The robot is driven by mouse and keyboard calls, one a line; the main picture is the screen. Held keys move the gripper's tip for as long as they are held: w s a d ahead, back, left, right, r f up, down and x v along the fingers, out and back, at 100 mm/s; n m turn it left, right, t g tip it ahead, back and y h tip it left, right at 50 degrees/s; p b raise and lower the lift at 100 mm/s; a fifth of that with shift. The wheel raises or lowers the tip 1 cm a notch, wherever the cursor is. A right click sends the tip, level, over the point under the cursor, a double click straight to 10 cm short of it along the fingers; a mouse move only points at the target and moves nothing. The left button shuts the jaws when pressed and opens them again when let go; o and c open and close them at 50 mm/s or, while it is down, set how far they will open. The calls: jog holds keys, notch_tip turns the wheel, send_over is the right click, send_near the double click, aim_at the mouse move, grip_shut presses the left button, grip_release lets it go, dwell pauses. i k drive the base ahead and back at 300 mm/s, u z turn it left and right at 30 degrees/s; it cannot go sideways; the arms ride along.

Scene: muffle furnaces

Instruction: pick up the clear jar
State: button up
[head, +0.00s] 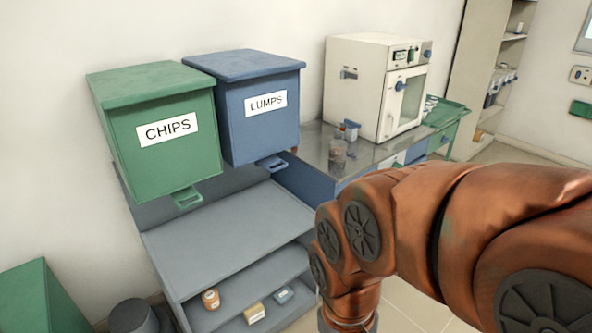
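A clear jar (338,155) with brownish contents stands on the metal bench top (313,142), in front of the white furnace (378,85). It is small in the head view, so its details are hard to tell. My copper-coloured arm comes in from the right edge and bends down at the bottom centre, nearer to the camera than the bench. My gripper is out of the frame, so whether it is open or holds anything does not show.
A small blue and white item (349,131) stands just behind the jar. A green CHIPS bin (160,155) and a blue LUMPS bin (262,130) sit left of the bench, above a grey shelf unit (215,240). Small containers (254,313) stand on its lower shelf.

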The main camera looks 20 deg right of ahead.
aim_at(338, 148)
jog(key=z, duration=0.8)
jog(key=i, duration=1.6)
jog(key=u, duration=1)
jog(key=i, duration=0.25)
jog(key=u, duration=0.2)
